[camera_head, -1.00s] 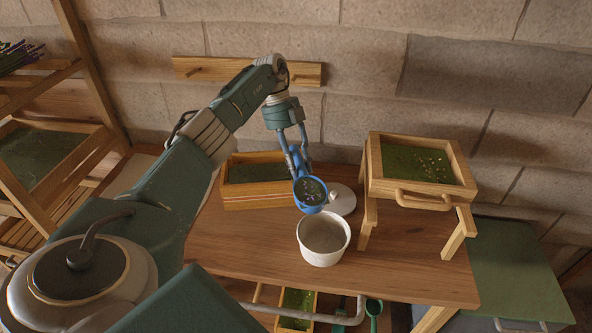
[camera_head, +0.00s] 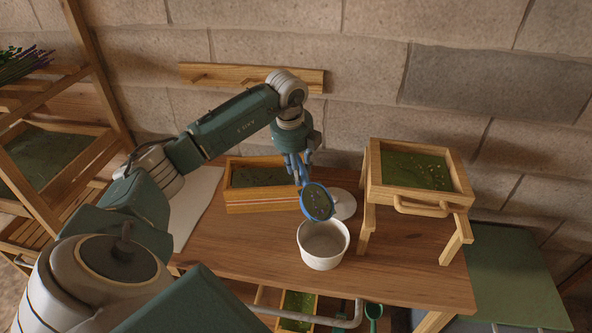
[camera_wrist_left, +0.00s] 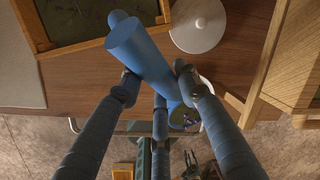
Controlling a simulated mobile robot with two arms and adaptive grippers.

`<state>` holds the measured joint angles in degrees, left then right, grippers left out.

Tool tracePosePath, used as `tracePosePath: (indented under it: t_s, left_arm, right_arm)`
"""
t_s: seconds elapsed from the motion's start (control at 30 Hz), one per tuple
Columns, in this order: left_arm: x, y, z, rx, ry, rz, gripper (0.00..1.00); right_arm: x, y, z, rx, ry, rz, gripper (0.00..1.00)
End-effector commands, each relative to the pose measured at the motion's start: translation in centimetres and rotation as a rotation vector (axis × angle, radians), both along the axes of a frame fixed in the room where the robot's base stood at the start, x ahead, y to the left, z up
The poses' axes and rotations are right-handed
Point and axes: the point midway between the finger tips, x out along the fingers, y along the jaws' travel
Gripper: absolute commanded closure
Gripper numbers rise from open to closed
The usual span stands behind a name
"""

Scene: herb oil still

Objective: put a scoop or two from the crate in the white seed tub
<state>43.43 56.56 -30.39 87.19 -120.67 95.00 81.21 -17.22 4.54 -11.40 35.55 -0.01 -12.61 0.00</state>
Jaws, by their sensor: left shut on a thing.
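My left gripper (camera_head: 301,178) is shut on the handle of the blue scoop (camera_head: 318,203). The scoop's round bowl is tilted, its mouth turned toward the head camera, just above the back rim of the white tub (camera_head: 323,258). Dark green bits show inside the bowl; how much is there I cannot tell. In the left wrist view the blue handle (camera_wrist_left: 145,50) passes between the fingers, and green and purple bits show in the bowl. The tub stands open and upright; its floor looks pale. The wooden crate (camera_head: 262,204) with dark green herb stands behind, to the left.
A white round lid (camera_head: 344,205) lies behind the tub, partly hidden by the scoop. A wooden stand with a framed green tray (camera_head: 415,200) stands to the right. The wooden table (camera_head: 245,235) is clear in front of the crate. A peg rail (camera_head: 225,76) is on the wall.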

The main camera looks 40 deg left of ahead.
Motion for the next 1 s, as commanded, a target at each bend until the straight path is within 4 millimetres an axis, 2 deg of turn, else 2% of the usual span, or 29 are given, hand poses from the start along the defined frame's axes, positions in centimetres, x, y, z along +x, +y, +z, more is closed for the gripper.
tracePosePath:
  t_s: [0.17,0.47,0.5,0.57,0.6,0.8,1.0]
  left_arm:
    - [-0.5,-2.0,1.7,0.208,-0.072,-0.011,0.91]
    - [-1.6,-5.9,3.7,0.514,-0.174,-0.006,0.91]
    - [-1.8,-6.2,4.6,0.551,-0.179,-0.006,0.91]
    - [-2.0,-6.8,5.1,0.602,-0.197,-0.006,0.91]
    - [-2.1,-6.8,5.6,0.623,-0.200,-0.001,0.91]
    - [-2.5,-7.7,6.2,0.703,-0.225,-0.002,0.91]
    - [-2.5,-8.8,6.3,0.764,-0.245,-0.003,0.91]
  right_arm:
    - [0.0,0.1,0.1,0.001,0.000,0.000,0.66]
    - [0.0,0.1,-1.9,0.001,0.000,0.001,0.66]
    - [0.0,0.1,-0.6,0.001,0.001,0.001,0.66]
    - [0.0,0.1,0.0,0.001,0.001,0.001,0.66]
    - [0.0,0.1,0.9,0.001,0.001,0.001,0.66]
    - [0.0,0.1,4.1,0.001,0.000,0.002,0.66]
    - [0.0,0.1,5.7,0.001,-0.001,0.001,0.66]
